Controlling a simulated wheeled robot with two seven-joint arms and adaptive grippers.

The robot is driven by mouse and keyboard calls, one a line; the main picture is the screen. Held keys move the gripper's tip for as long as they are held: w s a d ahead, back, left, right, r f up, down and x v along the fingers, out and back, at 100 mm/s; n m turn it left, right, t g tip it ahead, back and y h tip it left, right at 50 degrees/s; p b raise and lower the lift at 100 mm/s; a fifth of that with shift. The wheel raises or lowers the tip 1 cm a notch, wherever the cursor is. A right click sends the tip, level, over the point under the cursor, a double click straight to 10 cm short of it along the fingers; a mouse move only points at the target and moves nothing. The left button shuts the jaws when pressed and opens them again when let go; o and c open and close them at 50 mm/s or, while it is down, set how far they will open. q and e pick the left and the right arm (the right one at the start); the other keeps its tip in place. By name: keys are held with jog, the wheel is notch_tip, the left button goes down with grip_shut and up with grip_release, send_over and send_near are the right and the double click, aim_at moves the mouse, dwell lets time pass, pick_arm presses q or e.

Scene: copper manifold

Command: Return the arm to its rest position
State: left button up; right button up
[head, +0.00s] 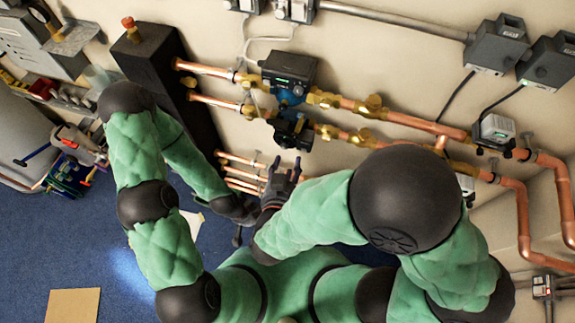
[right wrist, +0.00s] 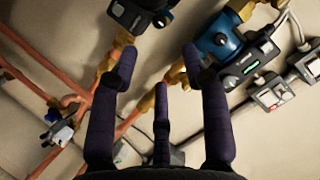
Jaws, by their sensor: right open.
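My right gripper (head: 286,166) is open and empty in the head view, in front of the copper pipes and below the lower pump (head: 291,130). In the right wrist view its dark fingers (right wrist: 160,62) are spread with nothing between them, and pipes and pumps show beyond. My right arm is bent, with its green forearm reaching up and left across the middle. My left arm comes in from the left, bent down to the dark left gripper (head: 240,212), which sits just left of the right one. Its fingers are too hidden to tell their state.
Copper pipes with brass valves (head: 325,98) run along the beige wall. A blue pump with a dark box (head: 288,70) sits above the lower pump. A dark column (head: 160,80) stands at left, near tools (head: 75,150). A cardboard piece (head: 72,305) lies on the blue floor.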

dwell(0.4)
jog(key=w+d+f+n+g+y+b, duration=0.1)
jog(key=w+d+f+g+y+b, duration=0.15)
jog(key=f, duration=0.85)
jog(key=w+d+f+n+g+y+b, duration=0.15)
jog(key=f+g, duration=0.25)
jog(key=f, duration=0.6)
jog(key=s+d+f+g+b, duration=0.1)
jog(key=s+d+f+g, duration=0.1)
jog(key=f, duration=0.3)
jog(key=s+d+f+n+g+y+b, duration=0.1)
jog(key=s+d+f+g, duration=0.1)
jog(key=s+f, duration=0.2)
jog(key=s+d+f+g+y+b, duration=0.1)
jog(key=s+d+f+g+b, duration=0.1)
jog(key=f, duration=0.4)
jog(key=shift+s+f+g, duration=0.35)
jog(key=shift+s+f, duration=0.05)
jog(key=shift+s, duration=0.45)
jog(key=shift+n, duration=0.25)
